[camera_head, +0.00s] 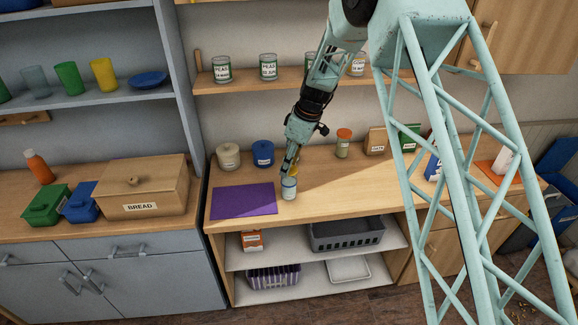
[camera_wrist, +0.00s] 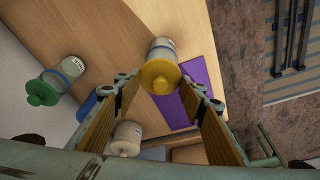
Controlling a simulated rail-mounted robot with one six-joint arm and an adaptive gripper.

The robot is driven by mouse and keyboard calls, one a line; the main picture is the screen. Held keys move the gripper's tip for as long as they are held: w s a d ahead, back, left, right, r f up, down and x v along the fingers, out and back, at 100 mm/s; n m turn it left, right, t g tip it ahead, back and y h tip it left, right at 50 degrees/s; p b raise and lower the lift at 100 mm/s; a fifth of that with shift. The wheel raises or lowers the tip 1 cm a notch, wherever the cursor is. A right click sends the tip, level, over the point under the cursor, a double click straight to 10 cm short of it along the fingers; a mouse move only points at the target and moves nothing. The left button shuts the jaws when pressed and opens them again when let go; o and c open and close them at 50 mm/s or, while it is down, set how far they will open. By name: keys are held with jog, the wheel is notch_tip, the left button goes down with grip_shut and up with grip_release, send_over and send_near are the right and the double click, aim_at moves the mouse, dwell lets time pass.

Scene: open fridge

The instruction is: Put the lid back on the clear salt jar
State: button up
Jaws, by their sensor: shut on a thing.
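The clear jar (camera_head: 289,189) with a blue band stands upright on the wooden counter, at the right edge of the purple mat. It also shows in the wrist view (camera_wrist: 164,47). A yellow round lid with a knob (camera_wrist: 160,76) is between the fingertips of my gripper (camera_wrist: 161,92), which is shut on it. In the wrist view the lid covers the jar's mouth. In the head view my gripper (camera_head: 290,168) is right above the jar and hides most of the lid. I cannot tell whether lid and rim touch.
A green-lidded jar (camera_wrist: 45,85) stands close by. A cream canister (camera_head: 228,156) and a blue canister (camera_head: 263,153) stand behind the purple mat (camera_head: 244,201). An orange-lidded jar (camera_head: 343,143) is back right. The counter's front edge (camera_head: 300,210) is close.

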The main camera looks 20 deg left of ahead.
dwell(0.4)
jog(key=o, duration=0.8)
jog(key=shift+o, duration=0.7)
jog(key=o, duration=0.4)
jog(key=shift+c, duration=0.2)
jog(key=shift+r, duration=0.15)
jog(key=shift+r+p, duration=0.5)
jog(key=shift+r, duration=2.85)
jog(key=shift+c, duration=0.5)
